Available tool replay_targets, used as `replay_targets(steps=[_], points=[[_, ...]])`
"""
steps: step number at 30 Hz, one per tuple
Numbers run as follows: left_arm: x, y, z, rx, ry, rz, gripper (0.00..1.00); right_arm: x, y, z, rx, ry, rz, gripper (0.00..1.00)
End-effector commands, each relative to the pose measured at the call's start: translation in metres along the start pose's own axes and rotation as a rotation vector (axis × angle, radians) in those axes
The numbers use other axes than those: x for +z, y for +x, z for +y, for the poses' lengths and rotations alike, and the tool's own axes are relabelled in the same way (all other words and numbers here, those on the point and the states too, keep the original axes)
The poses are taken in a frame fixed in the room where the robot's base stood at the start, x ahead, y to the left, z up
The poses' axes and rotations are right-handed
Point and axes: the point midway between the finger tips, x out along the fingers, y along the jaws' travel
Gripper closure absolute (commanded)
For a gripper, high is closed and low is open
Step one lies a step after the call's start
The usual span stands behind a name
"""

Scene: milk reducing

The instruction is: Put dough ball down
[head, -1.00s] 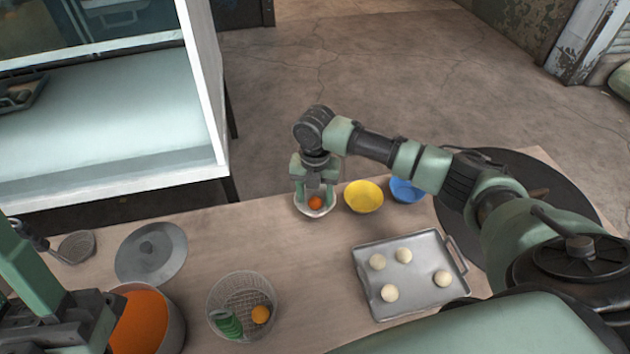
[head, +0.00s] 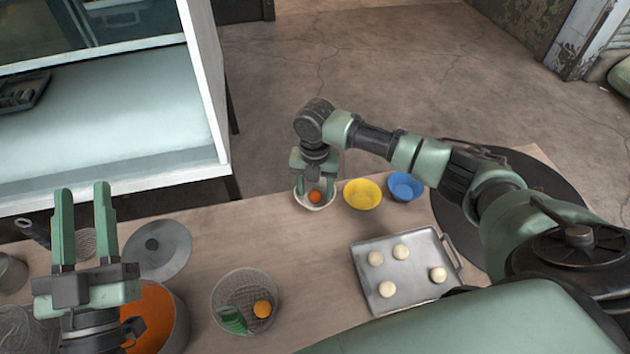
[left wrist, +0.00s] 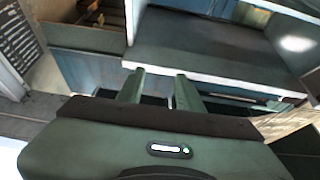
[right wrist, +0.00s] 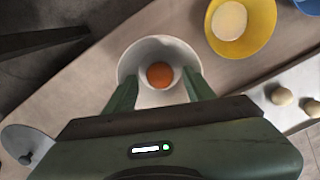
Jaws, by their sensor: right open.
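An orange ball (head: 316,197) lies in a white bowl (head: 302,204) at the table's far edge; they also show in the right wrist view, the ball (right wrist: 160,75) inside the bowl (right wrist: 128,62). My right gripper (head: 314,190) points down at this bowl, its open fingers on either side of the ball. Several pale dough balls (head: 401,252) rest on a metal tray (head: 408,282) at the right. My left gripper (head: 83,190) is raised at the left, fingers apart and empty. The left wrist view shows its two fingers (left wrist: 157,75) apart.
A yellow bowl (head: 362,194) and blue bowl (head: 405,186) stand right of the white bowl. A wire basket (head: 245,275) holds an orange ball and a green item. A pot of orange liquid (head: 158,310) and a grey lid (head: 158,250) are at the left. The middle tabletop is clear.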

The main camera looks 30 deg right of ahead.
Motion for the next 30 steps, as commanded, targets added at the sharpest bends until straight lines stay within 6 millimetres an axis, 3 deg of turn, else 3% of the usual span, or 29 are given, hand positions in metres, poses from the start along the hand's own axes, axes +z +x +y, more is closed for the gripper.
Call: replay_targets(steps=[18, 30], points=[[0.084, -0.027, -0.012, -0.026, 0.013, -0.479, 0.64, 0.0, -0.018, 0.0, 0.001, -0.001, 0.0, 0.41], [0.09, -0.031, -0.013, -0.028, 0.014, -0.513, 0.64, 0.0, -0.018, 0.0, 0.001, 0.0, -0.001, 0.41]])
